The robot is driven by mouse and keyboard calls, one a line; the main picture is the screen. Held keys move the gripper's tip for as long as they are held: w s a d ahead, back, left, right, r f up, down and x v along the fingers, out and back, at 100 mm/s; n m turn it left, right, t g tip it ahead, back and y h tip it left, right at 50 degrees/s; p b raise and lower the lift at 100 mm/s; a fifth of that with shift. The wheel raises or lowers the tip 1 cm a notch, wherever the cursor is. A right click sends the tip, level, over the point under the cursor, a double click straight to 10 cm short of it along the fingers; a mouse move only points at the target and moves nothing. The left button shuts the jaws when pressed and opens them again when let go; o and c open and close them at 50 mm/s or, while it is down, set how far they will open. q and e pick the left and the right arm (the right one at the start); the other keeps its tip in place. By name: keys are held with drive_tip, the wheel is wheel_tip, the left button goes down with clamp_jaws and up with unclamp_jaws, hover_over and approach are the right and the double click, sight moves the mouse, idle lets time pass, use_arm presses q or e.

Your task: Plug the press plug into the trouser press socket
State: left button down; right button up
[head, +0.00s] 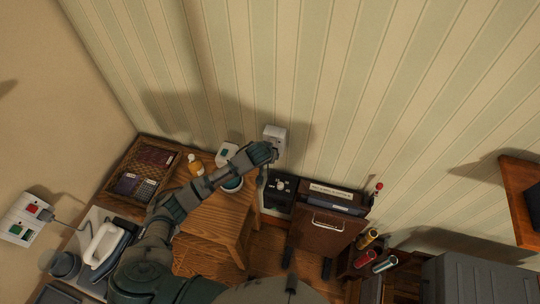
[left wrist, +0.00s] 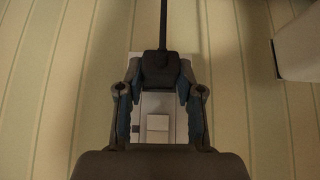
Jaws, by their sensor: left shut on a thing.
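A white wall socket (head: 275,134) sits on the striped wall above the table's right end. In the left wrist view its pale plate (left wrist: 157,125) with a square switch shows behind and between my fingers. My left gripper (head: 268,153) is at the socket in the head view, covering its lower part. In the left wrist view it is shut on a dark plug (left wrist: 160,72), whose cable (left wrist: 163,25) runs up the picture. The plug lies in front of the plate's end; I cannot tell whether its pins are in. The brown trouser press (head: 322,235) stands right of the table. My right gripper is not in view.
The wooden table (head: 215,215) holds a wicker tray (head: 122,192), a yellow bottle (head: 195,164) and a bowl (head: 232,184). Another white wall unit (head: 228,153) is left of the socket. A black box (head: 279,192) is below it. An iron (head: 103,245) stands at lower left.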

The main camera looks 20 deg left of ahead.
use_arm(q)
drive_tip(key=shift+w+a, duration=0.1)
drive_tip(key=shift+w, duration=0.1)
drive_tip(key=c, duration=0.7)
unclamp_jaws()
drive_tip(key=shift+w, duration=0.1)
drive_tip(key=shift+c, duration=0.2)
drive_tip(key=shift+o, duration=0.3)
drive_tip(key=shift+f, duration=0.1)
